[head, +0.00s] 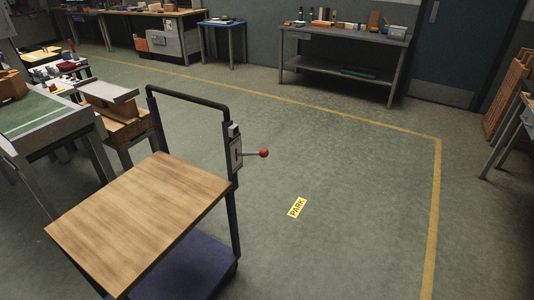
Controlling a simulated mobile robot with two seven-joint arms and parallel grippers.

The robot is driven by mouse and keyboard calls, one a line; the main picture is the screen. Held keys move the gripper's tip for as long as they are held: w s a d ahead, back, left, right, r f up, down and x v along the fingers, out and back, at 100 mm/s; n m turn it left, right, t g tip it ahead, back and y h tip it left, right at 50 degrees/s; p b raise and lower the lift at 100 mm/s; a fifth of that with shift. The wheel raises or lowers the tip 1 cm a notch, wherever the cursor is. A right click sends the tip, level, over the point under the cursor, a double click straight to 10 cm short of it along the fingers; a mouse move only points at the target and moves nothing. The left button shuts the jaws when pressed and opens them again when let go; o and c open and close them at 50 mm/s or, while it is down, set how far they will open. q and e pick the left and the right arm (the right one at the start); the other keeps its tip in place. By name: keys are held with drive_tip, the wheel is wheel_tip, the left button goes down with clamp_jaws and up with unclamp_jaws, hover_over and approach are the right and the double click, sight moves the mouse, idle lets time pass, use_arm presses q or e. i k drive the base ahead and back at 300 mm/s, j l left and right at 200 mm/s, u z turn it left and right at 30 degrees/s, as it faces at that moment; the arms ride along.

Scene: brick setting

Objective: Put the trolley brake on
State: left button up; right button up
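The trolley (140,220) stands at the lower left of the head view, with a wooden top, a blue lower shelf (190,268) and a dark push handle (190,97) at its far end. On its right handle post is a grey plate (236,153) with a brake lever that ends in a red knob (264,153). The lever sticks out roughly level to the right. Neither of my grippers is in view, and nothing touches the lever.
A yellow PARK sign (297,207) lies on the floor right of the trolley, inside a yellow floor line (437,190). A green-topped table (40,115) stands close at the left. A workbench (345,45) stands at the back. The floor right of the trolley is clear.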

sight(263, 152)
drive_tip(key=i+z, duration=0.35)
drive_tip(key=i, duration=0.7)
